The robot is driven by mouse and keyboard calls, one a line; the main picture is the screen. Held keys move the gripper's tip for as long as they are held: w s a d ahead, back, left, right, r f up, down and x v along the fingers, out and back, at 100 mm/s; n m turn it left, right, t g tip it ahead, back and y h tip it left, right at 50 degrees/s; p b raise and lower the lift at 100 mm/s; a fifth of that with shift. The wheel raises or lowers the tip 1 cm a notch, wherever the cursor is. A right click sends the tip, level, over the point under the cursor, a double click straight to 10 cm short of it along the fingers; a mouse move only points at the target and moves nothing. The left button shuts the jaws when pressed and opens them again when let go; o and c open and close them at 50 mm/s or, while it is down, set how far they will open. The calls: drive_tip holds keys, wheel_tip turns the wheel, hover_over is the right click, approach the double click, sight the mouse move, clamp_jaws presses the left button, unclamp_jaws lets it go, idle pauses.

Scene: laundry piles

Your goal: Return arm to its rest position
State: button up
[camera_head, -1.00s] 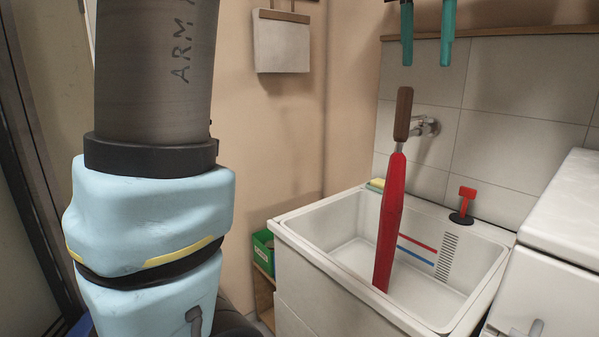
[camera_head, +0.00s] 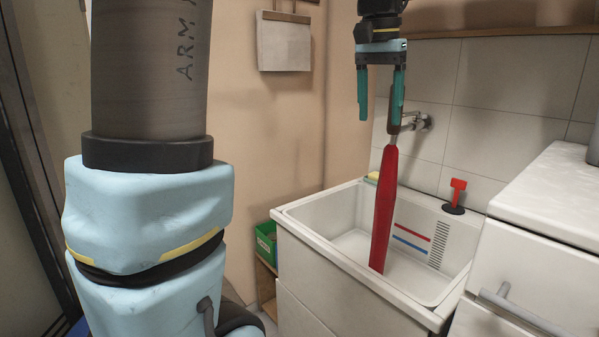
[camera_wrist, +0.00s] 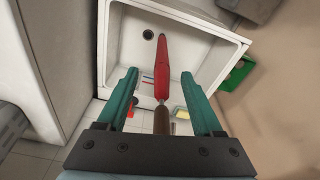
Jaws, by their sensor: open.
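My gripper (camera_head: 380,108) hangs at the top of the head view, its two teal fingers apart with nothing between them that I can see held. The wrist view also shows the open fingers (camera_wrist: 161,98). A red closed umbrella-like item (camera_head: 384,215) with a brown handle stands upright in the white sink (camera_head: 320,240). In the wrist view the red item (camera_wrist: 161,60) lies beyond the fingertips, its handle pointing towards the gripper. In the head view, the right finger overlaps the handle top; I cannot tell whether they touch.
A white cabinet (camera_head: 540,200) with a bar handle stands right of the sink. A green box (camera_head: 266,240) sits on a shelf left of it. A red-handled black plunger-like item (camera_head: 456,195) and a yellow sponge (camera_head: 373,177) are on the sink's back rim.

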drive_tip(key=a+f+n, duration=0.4)
drive_tip(key=a+f, duration=0.9)
drive_tip(key=f, duration=0.3)
drive_tip(key=s+a+f+n, duration=0.2)
drive_tip(key=s+a+f, duration=0.5)
drive_tip(key=a+f, duration=0.1)
drive_tip(key=shift+a+f+n+y, duration=0.3)
drive_tip(key=shift+a+f+y, duration=0.1)
drive_tip(key=shift+f, duration=0.5)
